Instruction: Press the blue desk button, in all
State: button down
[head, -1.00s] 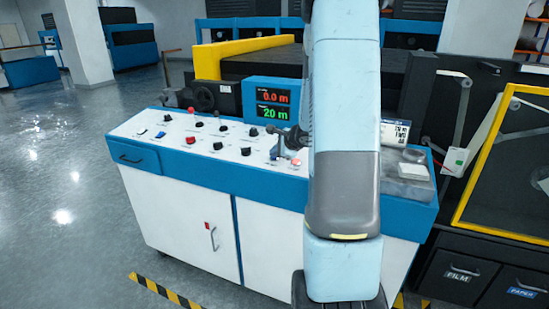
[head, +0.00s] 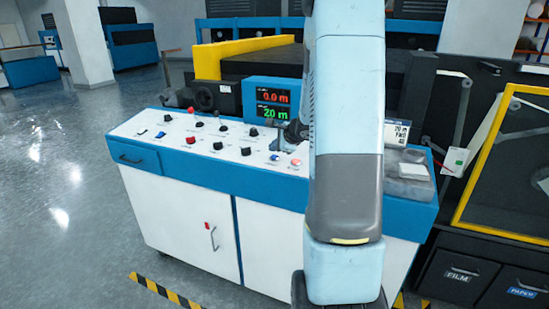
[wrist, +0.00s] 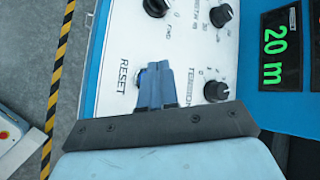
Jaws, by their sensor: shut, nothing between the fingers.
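The desk (head: 268,185) has a white top with blue edges. A small blue button (head: 274,157) sits near its front edge, left of a reddish button (head: 296,162), in the head view. My gripper (head: 290,135) is a dark shape above the desk, behind and a little right of the blue button, partly hidden by my arm. In the wrist view my gripper (wrist: 159,68) is shut and empty, its blue-grey fingers together beside the RESET label.
Several black knobs (head: 246,151) stand on the desk top close to my gripper. A blue display (head: 270,98) rises behind it, reading 0.0 m and 20 m. A blue switch (head: 161,134) lies farther left. A yellow-framed guard (head: 487,160) stands at right.

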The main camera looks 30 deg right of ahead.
jog(key=shift+s+a+r, duration=0.1)
jog(key=shift+a+r, duration=0.05)
jog(key=shift+r, duration=0.9)
jog(key=shift+s+a+r, duration=0.1)
jog(key=shift+r, duration=0.9)
jog(key=s+a+r+n+g+y, duration=0.1)
jog(key=s+a+r+n, duration=0.55)
jog(key=a, duration=0.25)
jog(key=s+a+r+n+g+y, duration=0.1)
jog(key=s+a+r+n+g, duration=0.1)
jog(key=s+a+r+n, duration=0.6)
jog(key=s+a+n+h, duration=0.2)
jog(key=s+n, duration=0.2)
jog(key=s, duration=0.5)
jog(key=s+a+n+g+h, duration=0.1)
jog(key=s+n+h, duration=0.1)
jog(key=s, duration=0.7)
jog(key=shift+s+a+f+n, duration=0.15)
jog(key=shift+a+f+n, duration=0.3)
jog(key=shift+n, duration=0.4)
